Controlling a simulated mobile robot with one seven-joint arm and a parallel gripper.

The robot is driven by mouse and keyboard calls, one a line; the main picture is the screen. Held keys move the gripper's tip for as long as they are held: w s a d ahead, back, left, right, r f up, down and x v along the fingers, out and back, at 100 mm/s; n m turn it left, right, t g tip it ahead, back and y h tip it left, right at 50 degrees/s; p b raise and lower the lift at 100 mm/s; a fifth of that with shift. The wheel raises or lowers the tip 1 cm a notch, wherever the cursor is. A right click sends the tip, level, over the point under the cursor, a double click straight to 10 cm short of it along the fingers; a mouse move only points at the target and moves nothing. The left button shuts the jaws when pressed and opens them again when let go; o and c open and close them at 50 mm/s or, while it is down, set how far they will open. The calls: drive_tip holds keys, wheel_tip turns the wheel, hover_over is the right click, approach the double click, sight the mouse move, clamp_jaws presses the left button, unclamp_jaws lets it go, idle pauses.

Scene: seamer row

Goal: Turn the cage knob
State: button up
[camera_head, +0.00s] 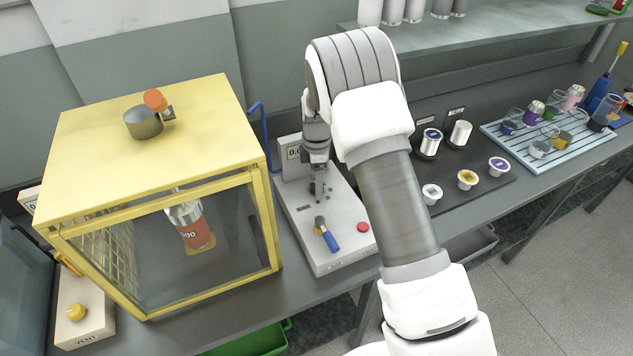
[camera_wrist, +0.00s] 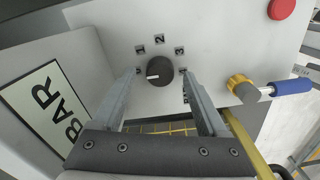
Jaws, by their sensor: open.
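A dark round knob (camera_wrist: 160,70) with a white pointer mark sits on a light grey control box (camera_head: 300,222), next to the yellow cage (camera_head: 130,150). Small number labels, including 1, 2 and 3, curve around its upper side. The white mark points left in the wrist view. My gripper (camera_wrist: 160,79) is open, with one finger on each side of the knob; I cannot tell whether they touch it. In the head view my gripper (camera_head: 319,188) is over the box, and the knob is mostly hidden behind the fingers.
A blue-handled lever (camera_head: 328,236) with a yellow part and a red button (camera_head: 363,227) are close by on the box. A display marked BAR (camera_wrist: 42,105) stands behind. A bottle (camera_head: 190,222) is inside the cage. Cans and cups stand to the right.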

drive_tip(key=shift+f, duration=0.4)
clamp_jaws()
